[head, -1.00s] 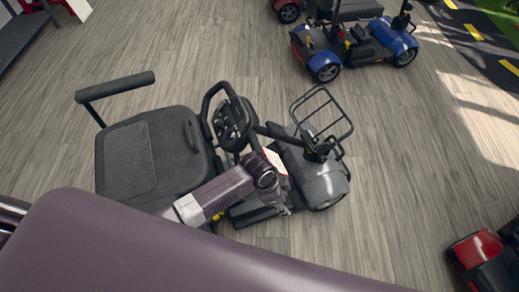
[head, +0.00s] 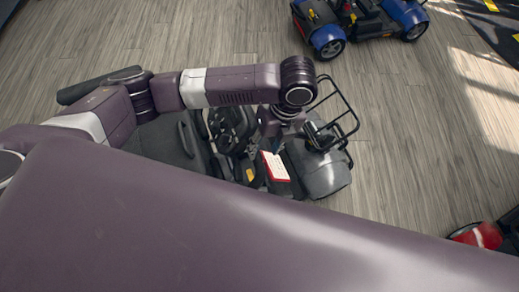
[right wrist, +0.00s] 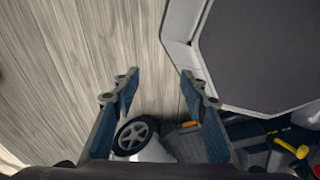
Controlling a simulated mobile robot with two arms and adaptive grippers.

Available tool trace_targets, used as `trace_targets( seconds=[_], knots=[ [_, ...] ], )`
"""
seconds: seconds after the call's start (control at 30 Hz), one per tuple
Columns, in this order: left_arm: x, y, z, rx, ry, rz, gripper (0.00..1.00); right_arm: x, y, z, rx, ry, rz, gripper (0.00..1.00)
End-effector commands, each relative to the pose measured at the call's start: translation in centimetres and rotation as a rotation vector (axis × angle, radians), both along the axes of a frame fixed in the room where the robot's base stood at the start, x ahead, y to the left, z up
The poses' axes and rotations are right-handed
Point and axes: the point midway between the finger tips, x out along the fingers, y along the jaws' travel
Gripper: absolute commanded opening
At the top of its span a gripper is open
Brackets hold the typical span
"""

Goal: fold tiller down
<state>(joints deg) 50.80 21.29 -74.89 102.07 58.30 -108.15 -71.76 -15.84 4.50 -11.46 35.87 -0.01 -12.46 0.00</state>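The grey scooter stands below me in the head view, with its black seat (head: 165,145) at left. Its black tiller (head: 232,128), with control panel and loop handle, stands between the seat and the front basket (head: 333,112). My left arm reaches over the seat and tiller from the left. My left gripper (head: 264,160) points down beside the tiller, on its front side; its fingers are mostly hidden and contact cannot be told. My right gripper (right wrist: 160,78) is open and empty in the right wrist view, above the floor.
A blue scooter (head: 335,30) stands at the top, and a red one (head: 485,237) at the lower right edge. In the right wrist view a wheel (right wrist: 135,134) and yellow levers (right wrist: 290,146) lie below the fingers. Wooden floor right of the grey scooter is clear.

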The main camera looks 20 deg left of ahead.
Motion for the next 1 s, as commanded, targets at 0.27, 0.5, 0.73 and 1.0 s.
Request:
trace_targets(
  seconds=[0.27,0.5,0.73,1.0],
  knots=[
    [-0.6,0.8,-4.3,0.001,0.003,0.006,0.39,-3.9,-0.2,0.0,-0.004,0.053,0.000,0.40],
    [-0.9,1.2,-6.8,-0.002,-0.001,0.005,0.39,-3.4,-0.2,0.1,-0.004,0.047,0.000,0.40],
    [-0.9,1.3,-7.2,-0.002,-0.002,0.005,0.39,-1.6,-0.1,0.3,-0.001,0.019,0.000,0.40],
    [-0.9,1.3,-7.2,-0.002,-0.003,0.005,0.20,-1.9,-0.2,0.2,-0.002,0.023,0.000,0.40]
  ],
)
